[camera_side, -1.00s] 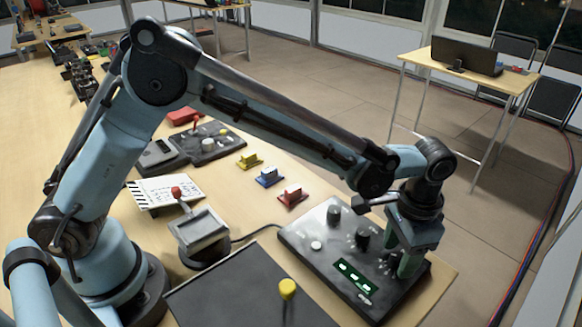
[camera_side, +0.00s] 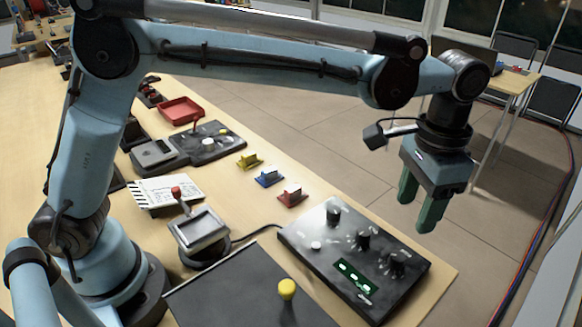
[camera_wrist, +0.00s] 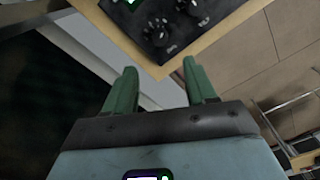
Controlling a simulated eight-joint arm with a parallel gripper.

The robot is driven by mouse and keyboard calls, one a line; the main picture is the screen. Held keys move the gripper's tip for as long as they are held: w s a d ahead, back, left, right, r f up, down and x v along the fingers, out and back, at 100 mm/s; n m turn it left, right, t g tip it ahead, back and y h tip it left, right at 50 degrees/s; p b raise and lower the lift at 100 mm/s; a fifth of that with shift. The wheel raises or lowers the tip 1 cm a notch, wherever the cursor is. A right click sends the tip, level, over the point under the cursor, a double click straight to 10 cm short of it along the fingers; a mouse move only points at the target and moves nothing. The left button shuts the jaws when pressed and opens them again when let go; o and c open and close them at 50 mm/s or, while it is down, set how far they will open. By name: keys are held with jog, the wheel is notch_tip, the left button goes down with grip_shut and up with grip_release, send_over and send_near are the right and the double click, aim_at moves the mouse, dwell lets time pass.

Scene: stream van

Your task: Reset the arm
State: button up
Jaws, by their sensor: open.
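My gripper (camera_side: 421,205) is open and empty, with two green fingers apart. In the side view it hangs in the air, above and to the right of the black control panel (camera_side: 310,262) at the table's end. The panel has several black knobs, a white button and a lit green display (camera_side: 356,276). In the wrist view the gripper's fingers (camera_wrist: 160,85) are spread with nothing between them. The panel's corner with two knobs (camera_wrist: 172,22) shows beyond them at the top.
Free air surrounds my gripper beyond the table edge.

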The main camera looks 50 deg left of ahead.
jog(key=shift+r, duration=0.25)
jog(key=s+a+r+n+t+h, duration=0.1)
jog(key=s+a+r+t, duration=0.1)
jog(key=a, duration=0.5)
jog(key=s+a+r+n+t, duration=0.1)
jog(key=a+n, duration=0.1)
jog(key=a, duration=0.5)
jog(key=s+a+f+n+t+y, duration=0.1)
jog(key=s+a+f+n+t, duration=0.2)
jog(key=s+a, duration=0.5)
jog(key=a+f+t, duration=0.1)
jog(key=a, duration=0.2)
jog(key=shift+s+a+f, duration=0.15)
jog(key=shift+s+a, duration=0.15)
jog(key=shift+a, duration=0.1)
